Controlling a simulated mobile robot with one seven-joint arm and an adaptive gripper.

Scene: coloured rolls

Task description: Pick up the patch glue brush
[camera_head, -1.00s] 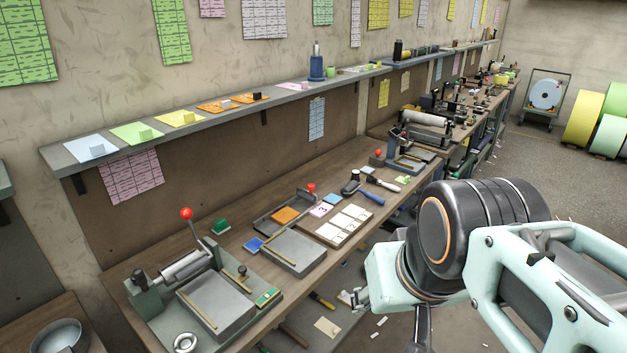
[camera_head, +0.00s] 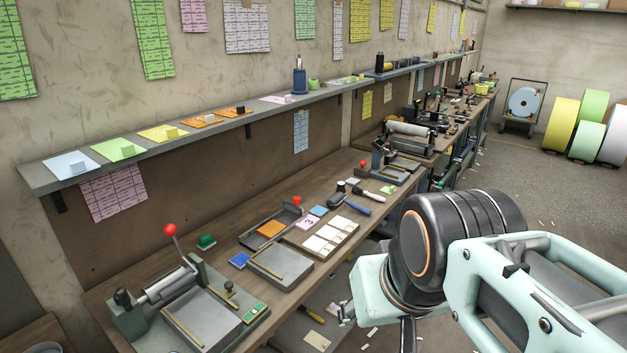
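Several hand tools lie on the workbench (camera_head: 330,172), and I cannot tell for sure which is the patch glue brush. One has a blue handle (camera_head: 357,208) and lies beside a dark-headed tool (camera_head: 338,195). Another has a dark handle (camera_head: 378,204) and a pale end. A yellow-handled tool (camera_head: 313,315) lies lower down, below the bench top. My gripper (camera_head: 346,314) is at the lower middle, in front of the bench and apart from these tools. Only a small part of it shows past my arm, so its fingers are unclear.
A lever press with a red knob (camera_head: 170,230) stands at the near end of the bench. A tray of white cards (camera_head: 320,240) and a grey plate (camera_head: 279,262) lie beyond it. A wall shelf (camera_head: 200,133) runs above. Floor at right is mostly clear, before coloured rolls (camera_head: 560,125).

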